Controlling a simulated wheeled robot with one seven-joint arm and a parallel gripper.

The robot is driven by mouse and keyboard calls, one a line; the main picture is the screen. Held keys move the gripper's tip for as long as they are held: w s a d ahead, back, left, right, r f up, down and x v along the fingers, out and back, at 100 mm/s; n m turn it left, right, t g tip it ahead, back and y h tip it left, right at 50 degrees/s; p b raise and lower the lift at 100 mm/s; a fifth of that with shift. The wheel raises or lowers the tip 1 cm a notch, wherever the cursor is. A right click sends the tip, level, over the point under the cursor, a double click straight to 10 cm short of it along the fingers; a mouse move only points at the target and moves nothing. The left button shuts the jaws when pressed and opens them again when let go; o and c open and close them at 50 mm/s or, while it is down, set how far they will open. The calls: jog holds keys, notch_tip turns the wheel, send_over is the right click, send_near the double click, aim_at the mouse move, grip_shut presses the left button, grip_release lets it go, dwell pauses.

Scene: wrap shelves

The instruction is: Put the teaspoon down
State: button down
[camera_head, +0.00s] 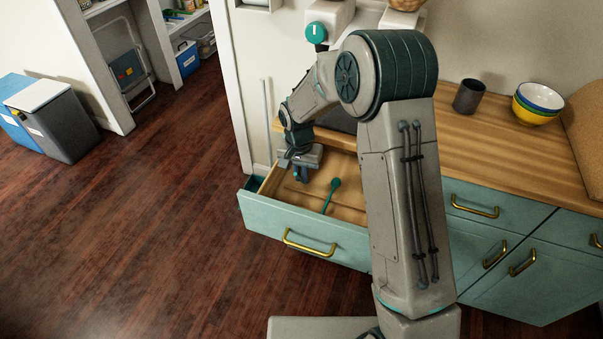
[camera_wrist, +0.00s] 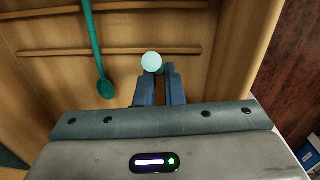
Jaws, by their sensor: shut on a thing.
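My gripper (camera_head: 302,173) is inside the open drawer (camera_head: 262,218), low over its left part. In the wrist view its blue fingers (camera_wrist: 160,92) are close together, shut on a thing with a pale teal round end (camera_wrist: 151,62). I take this to be the teaspoon, seen nearly end-on. The rest of it is hidden by the fingers, and I cannot tell whether it touches the drawer floor. A second utensil, a dark teal spoon (camera_head: 335,184), lies in the drawer to the right of my gripper. It also shows in the wrist view (camera_wrist: 105,88), left of the fingers and apart from them.
Thin wooden dividers (camera_wrist: 110,54) cross the drawer floor. The wooden counter (camera_head: 480,150) above holds a dark cup (camera_head: 468,96) and stacked bowls (camera_head: 537,103). The floor left of the drawer is clear up to the bins (camera_head: 55,120).

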jog(key=shift+f, duration=0.25)
jog(key=c, duration=1.5)
grip_release()
jog(key=shift+r, duration=0.1)
jog(key=shift+c, duration=0.2)
jog(key=shift+r, duration=0.1)
notch_tip(320, 180, up, 12)
jog(key=s+d+r+n+t, duration=0.1)
jog(key=s+d+r, duration=0.7)
jog(key=s+d, duration=0.15)
jog(key=s+d+n, duration=0.1)
jog(key=s+d, duration=0.2)
jog(key=s, duration=0.4)
jog(key=s+d+n+t, duration=0.1)
jog(key=s+d, duration=0.2)
jog(key=s, duration=0.5)
jog(key=shift+s+t+y+p, duration=0.2)
jog(key=shift+t+y+p, duration=0.1)
